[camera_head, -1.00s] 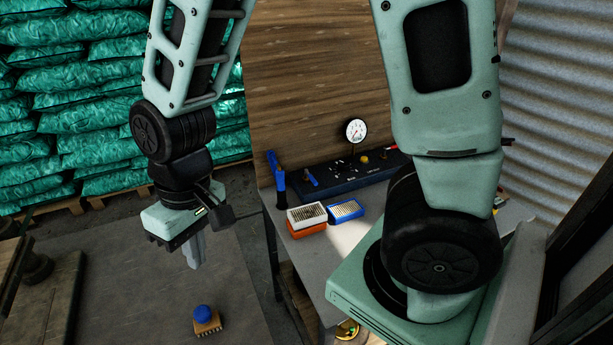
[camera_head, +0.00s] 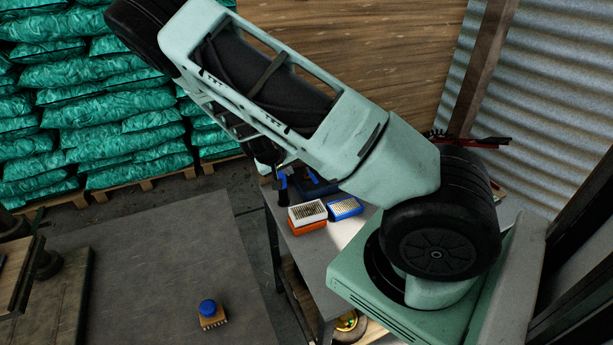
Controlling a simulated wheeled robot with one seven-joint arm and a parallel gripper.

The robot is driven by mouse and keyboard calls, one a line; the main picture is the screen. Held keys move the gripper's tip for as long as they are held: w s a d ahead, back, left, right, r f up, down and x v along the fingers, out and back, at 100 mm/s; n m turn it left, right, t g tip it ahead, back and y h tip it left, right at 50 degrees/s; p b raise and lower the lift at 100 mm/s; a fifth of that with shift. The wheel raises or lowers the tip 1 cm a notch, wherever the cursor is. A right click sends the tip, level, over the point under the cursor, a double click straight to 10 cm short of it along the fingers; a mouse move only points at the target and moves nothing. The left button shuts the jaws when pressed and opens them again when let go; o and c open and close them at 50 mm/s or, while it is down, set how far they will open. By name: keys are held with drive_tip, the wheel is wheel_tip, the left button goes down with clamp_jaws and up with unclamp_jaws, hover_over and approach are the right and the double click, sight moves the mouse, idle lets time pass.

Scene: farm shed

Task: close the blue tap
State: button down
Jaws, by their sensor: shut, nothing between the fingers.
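The dark blue block with the gauge and taps stands at the back of the grey workbench. My raised arm covers most of it, and only its left end (camera_head: 318,187) shows. No blue tap lever can be made out clearly on that end, and the gauge is hidden. My arm runs from its base at the right up to the top left and crosses in front of the block. My gripper is hidden behind the arm, so its fingers do not show.
A blue-handled tool (camera_head: 282,187) stands at the bench's left edge. A blue-knobbed brush (camera_head: 209,310) lies on the lower table (camera_head: 150,250). Green sacks (camera_head: 100,100) fill the back left.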

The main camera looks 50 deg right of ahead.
sight(312, 178)
drive_tip(key=shift+s+d+f+p, duration=0.2)
drive_tip(key=shift+d+f+p, duration=0.9)
drive_tip(key=shift+d+f, duration=0.85)
drive_tip(key=shift+s+d+f+p, duration=0.15)
drive_tip(key=shift+d+f+p, duration=0.95)
drive_tip(key=shift+d+f, duration=0.85)
